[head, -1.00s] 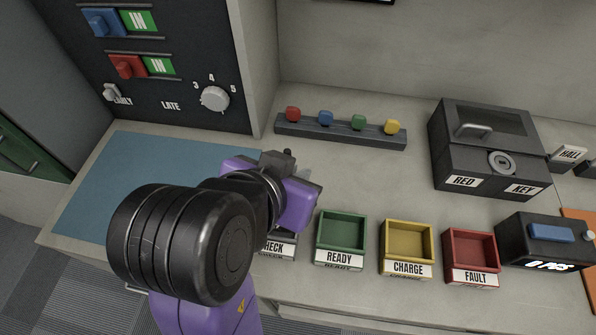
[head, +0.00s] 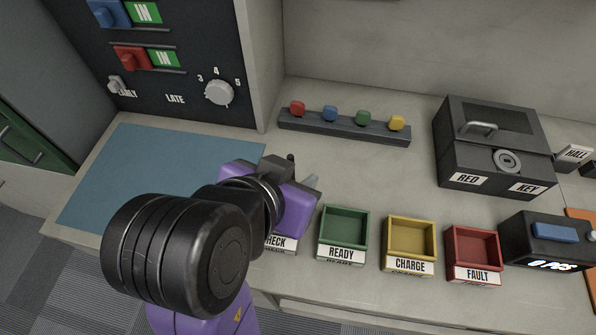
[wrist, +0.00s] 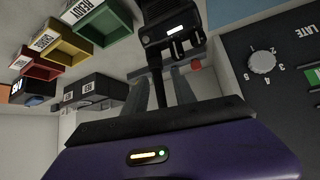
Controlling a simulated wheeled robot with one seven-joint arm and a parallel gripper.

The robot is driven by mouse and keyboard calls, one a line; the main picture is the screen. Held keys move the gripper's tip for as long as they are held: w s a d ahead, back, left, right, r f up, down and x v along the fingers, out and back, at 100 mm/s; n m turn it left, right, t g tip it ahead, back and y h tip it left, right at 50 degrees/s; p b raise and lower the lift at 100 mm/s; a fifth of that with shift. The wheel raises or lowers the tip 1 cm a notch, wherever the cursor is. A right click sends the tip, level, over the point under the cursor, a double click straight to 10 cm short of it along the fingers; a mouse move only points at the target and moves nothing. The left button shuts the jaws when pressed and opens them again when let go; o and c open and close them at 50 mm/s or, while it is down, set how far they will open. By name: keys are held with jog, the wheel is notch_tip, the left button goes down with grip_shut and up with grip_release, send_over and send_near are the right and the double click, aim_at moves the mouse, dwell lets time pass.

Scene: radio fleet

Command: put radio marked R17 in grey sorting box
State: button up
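A black radio (wrist: 172,32) with a stubby antenna, two knobs and a small pale label shows in the wrist view. The label is too small to read. In the head view my purple gripper (head: 312,181) is over the counter behind the CHECK box (head: 278,243). That box is mostly hidden behind my arm.
Green READY (head: 343,252), yellow CHARGE (head: 409,265) and red FAULT (head: 476,275) boxes stand in a row to the right. A rack of coloured knobs (head: 345,127) lies behind. A black key box (head: 493,145) stands at right. The blue mat (head: 150,175) at left is bare where visible.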

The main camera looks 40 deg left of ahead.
jog(key=p+v, duration=0.3)
jog(key=v, duration=0.7)
dwell(0.3)
